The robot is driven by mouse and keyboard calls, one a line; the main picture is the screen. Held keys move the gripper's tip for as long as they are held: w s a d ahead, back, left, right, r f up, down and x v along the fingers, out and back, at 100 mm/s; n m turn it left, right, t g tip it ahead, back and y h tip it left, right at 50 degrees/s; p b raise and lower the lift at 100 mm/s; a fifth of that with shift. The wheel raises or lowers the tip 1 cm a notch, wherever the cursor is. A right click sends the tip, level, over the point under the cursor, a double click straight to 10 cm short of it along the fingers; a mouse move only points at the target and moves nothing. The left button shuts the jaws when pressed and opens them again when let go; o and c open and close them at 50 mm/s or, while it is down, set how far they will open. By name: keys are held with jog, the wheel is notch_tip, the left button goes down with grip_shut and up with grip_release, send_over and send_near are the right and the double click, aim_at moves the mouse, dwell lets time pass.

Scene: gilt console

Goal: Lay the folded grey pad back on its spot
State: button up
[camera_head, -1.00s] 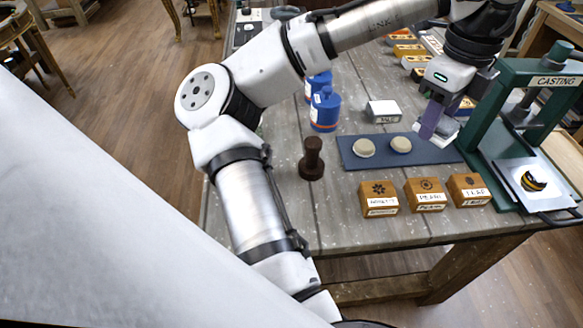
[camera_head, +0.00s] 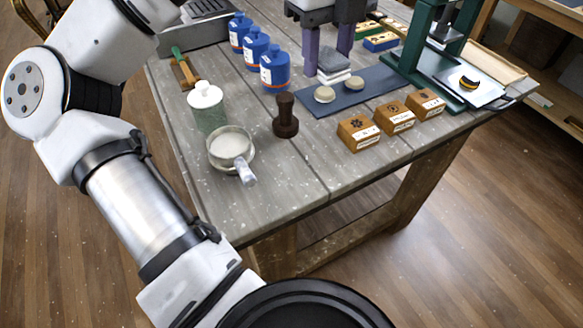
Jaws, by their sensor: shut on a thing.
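The folded grey pad (camera_head: 336,62) is between the two purple fingers of my gripper (camera_head: 328,59). My gripper is shut on it, with one finger at its left and one behind its right side. The pad is level, directly over a white block (camera_head: 334,77) by the back edge of the blue mat (camera_head: 381,84). I cannot tell whether the pad touches the block. The upper part of the gripper is cut off by the top of the picture.
Two beige discs (camera_head: 325,94) lie on the mat. Several wooden stamp blocks (camera_head: 358,133) stand in front, with a dark tamper (camera_head: 286,116) to the left. Blue bottles (camera_head: 275,70) stand left of the gripper. A green press (camera_head: 425,45) stands right. A pan (camera_head: 231,146) is front left.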

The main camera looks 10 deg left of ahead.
aim_at(314, 161)
jog(key=shift+s+a, duration=0.15)
jog(key=shift+a, duration=0.05)
jog(key=shift+s+a+f, duration=0.1)
jog(key=shift+f, duration=0.05)
notch_tip(314, 161, down, 20)
jog(key=shift+r, duration=0.15)
jog(key=shift+f, duration=0.2)
jog(key=o, duration=0.9)
jog(key=shift+r, duration=0.15)
notch_tip(314, 161, up, 12)
jog(key=shift+r+b, duration=0.1)
jog(key=shift+b, duration=0.3)
